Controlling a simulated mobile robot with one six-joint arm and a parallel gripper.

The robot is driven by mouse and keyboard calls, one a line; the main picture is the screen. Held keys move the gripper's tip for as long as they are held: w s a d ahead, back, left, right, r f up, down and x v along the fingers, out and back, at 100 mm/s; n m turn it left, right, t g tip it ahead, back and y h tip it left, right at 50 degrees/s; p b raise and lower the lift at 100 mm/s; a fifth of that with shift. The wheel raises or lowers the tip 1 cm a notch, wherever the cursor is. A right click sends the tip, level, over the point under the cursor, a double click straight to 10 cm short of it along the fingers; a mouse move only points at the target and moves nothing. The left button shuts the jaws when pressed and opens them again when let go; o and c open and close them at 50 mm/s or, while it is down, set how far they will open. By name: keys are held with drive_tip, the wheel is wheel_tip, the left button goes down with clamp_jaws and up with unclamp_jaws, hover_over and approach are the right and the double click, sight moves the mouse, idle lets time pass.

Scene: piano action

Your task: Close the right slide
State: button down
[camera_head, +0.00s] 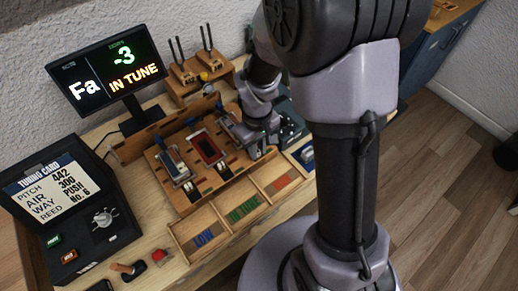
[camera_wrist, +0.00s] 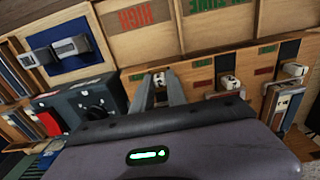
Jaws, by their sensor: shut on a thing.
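The wooden slide rack (camera_head: 186,204) stands on the bench, with slides side by side. The right slide is at the rack's right end, mostly hidden by my gripper (camera_head: 246,146) in the head view. In the wrist view, my gripper (camera_wrist: 160,88) has its two fingers around the right slide's small pale knob (camera_wrist: 158,78), shut on it. The middle slide (camera_head: 208,148), with a red part, and the left slide (camera_head: 176,166) are to the left in the head view. Their pale knobs show in the wrist view. How far the right slide stands out is hidden.
A three-part tray (camera_head: 222,240) marked LOW and IN TUNE lies in front of the rack. A screen (camera_head: 108,75) reads Fa, -3, IN TUNE. The tuning card box (camera_head: 65,200) stands left. A dark box (camera_wrist: 90,100) sits close beside my gripper.

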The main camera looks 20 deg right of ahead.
drive_tip(key=shift+w+a, duration=0.25)
drive_tip(key=shift+w, duration=0.55)
drive_tip(key=shift+w+a, duration=0.25)
drive_tip(key=shift+w, duration=0.5)
drive_tip(key=c, duration=1.3)
unclamp_jaws()
drive_tip(key=shift+w, duration=0.1)
wheel_tip(320, 180, up, 18)
drive_tip(key=p, duration=0.7)
drive_tip(key=shift+f, duration=0.25)
